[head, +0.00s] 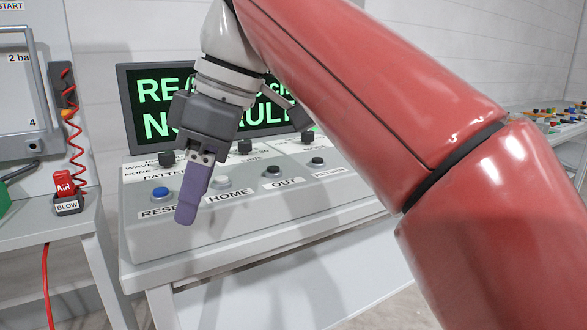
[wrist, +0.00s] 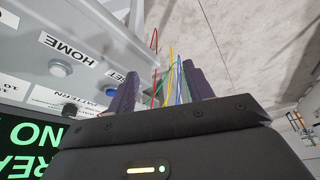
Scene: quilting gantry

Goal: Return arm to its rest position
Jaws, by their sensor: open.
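My red arm reaches in from the right in the head view. My gripper (head: 187,212) points down, with its purple finger in front of the control panel (head: 262,228), near the RESET and HOME buttons. In the head view the fingers overlap, so the gap between them is hidden. In the wrist view my gripper (wrist: 162,76) is open, its two purple fingers well apart. Thin red, yellow, green, blue and white lines show between the fingers; I cannot tell whether they are near or far. The blue button (head: 162,194) is left of the finger and the HOME button (head: 221,182) right of it.
A screen (head: 146,119) with green text stands behind the panel, partly covered by my gripper. A table with colourful small items (head: 560,112) is far right.

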